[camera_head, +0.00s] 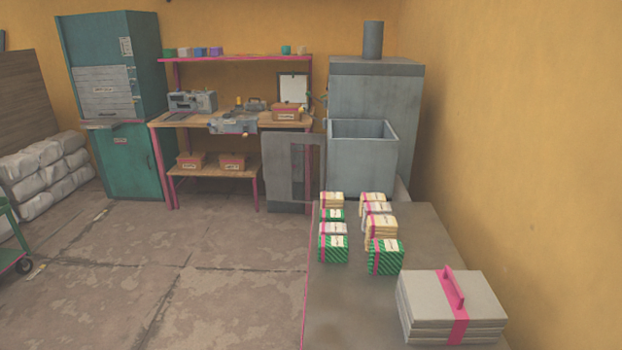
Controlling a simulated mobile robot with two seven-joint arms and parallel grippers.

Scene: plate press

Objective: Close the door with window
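The door with window (277,168) is a grey panel left of the large grey cabinet (375,95). It stands swung out to the left of the grey open-topped bin (363,158), so it appears open. A narrow window opening shows in its right part. Its hinges and any handle are too small to tell. The door's lower right is close to the far end of the grey table in this view. Neither of my grippers is in view.
The grey table (340,315) fills the lower right, with several wrapped bundles (333,250) and a stack of plates with a pink handle (420,300). A workbench (190,119) and a teal cabinet (130,160) stand behind.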

